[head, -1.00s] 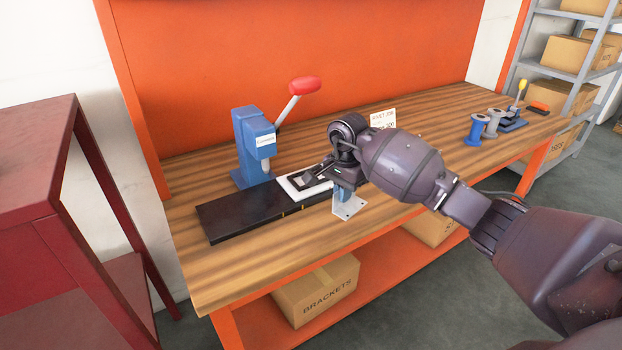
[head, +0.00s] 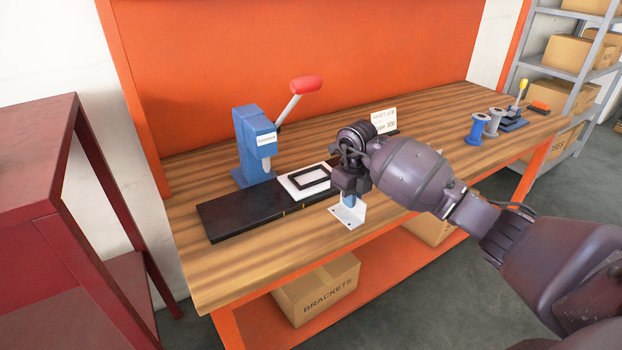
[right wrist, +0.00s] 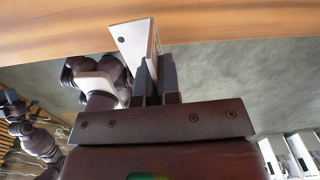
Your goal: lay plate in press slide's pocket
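The blue press (head: 254,148) with a red-knobbed lever stands at the back left of the bench. In front of it lies the black slide rail (head: 240,212). The white slide block (head: 287,183) on the rail has a dark-edged rectangular pocket (head: 312,176) with nothing visible in it. My right gripper (head: 348,198) is right of and in front of the block, clear of the pocket. It is shut on the pale plate (head: 347,215), a bent piece with small holes. The plate shows between the fingers in the right wrist view (right wrist: 133,45). My left gripper is not in view.
A label card (head: 384,121) stands behind my right wrist. Blue and grey spools (head: 477,129) and a small yellow-handled tool (head: 515,116) are at the bench's far right. A red cabinet (head: 45,180) stands at the left. The bench's front left is bare.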

